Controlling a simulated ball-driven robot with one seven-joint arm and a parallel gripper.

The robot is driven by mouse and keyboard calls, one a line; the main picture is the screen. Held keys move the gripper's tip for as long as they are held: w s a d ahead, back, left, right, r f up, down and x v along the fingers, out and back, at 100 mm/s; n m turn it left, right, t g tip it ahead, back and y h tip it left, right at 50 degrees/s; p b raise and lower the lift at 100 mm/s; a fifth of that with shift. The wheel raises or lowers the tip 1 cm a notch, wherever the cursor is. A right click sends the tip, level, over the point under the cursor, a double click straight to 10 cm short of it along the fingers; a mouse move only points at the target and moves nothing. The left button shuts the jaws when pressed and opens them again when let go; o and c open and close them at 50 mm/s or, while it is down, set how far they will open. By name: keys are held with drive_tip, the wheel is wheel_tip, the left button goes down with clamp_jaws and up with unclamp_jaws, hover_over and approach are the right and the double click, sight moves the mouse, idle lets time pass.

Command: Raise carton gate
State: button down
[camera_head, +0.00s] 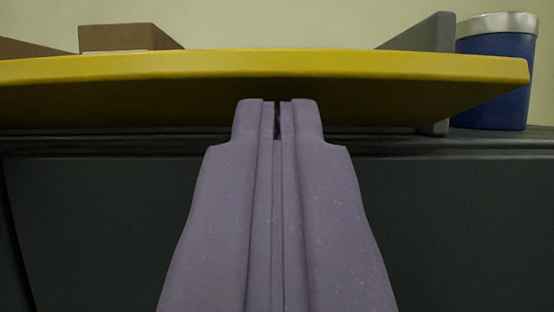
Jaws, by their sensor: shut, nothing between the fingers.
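My gripper (277,104) is purple-grey and points away from the camera at the centre of the picture. Its two fingers are shut with nothing between them. The fingertips show just below the edge of a yellow plate (270,64), against its underside; I cannot tell whether they touch it. Above the plate's edge, a brown carton-like block (116,38) shows at the upper left, and part of another brown piece (28,48) lies at the far left. A grey upright panel (430,34) stands at the upper right. I cannot tell which of these is the carton gate.
A blue cup with a silver rim (493,75) stands at the right, beyond the plate's edge. A dark grey cabinet-like front (440,215) fills the lower picture behind my gripper. A plain pale wall (290,22) is at the back.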

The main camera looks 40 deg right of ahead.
sight(276, 79)
drive_tip(key=shift+r+p, duration=0.8)
drive_tip(key=shift+p, duration=0.6)
drive_tip(key=shift+w+d+r+p, duration=0.2)
drive_tip(key=shift+r+p, duration=0.2)
drive_tip(key=shift+p, duration=0.8)
drive_tip(key=shift+w+b, duration=0.2)
drive_tip(key=shift+b, duration=0.35)
drive_tip(key=shift+w+d+r+b, duration=0.25)
drive_tip(key=shift+r+b, duration=0.05)
drive_tip(key=shift+b, duration=0.3)
drive_tip(key=shift+b+x, duration=1)
drive_tip(key=shift+x, duration=0.1)
drive_tip(key=shift+s+a+f+b, duration=0.1)
drive_tip(key=shift+s+f+b, duration=0.1)
drive_tip(key=shift+b, duration=0.1)
drive_tip(key=r+b+v, duration=0.1)
drive_tip(key=b+v, duration=0.3)
drive_tip(key=v, duration=0.4)
drive_tip(key=shift+s+b, duration=0.15)
drive_tip(key=shift+b, duration=0.15)
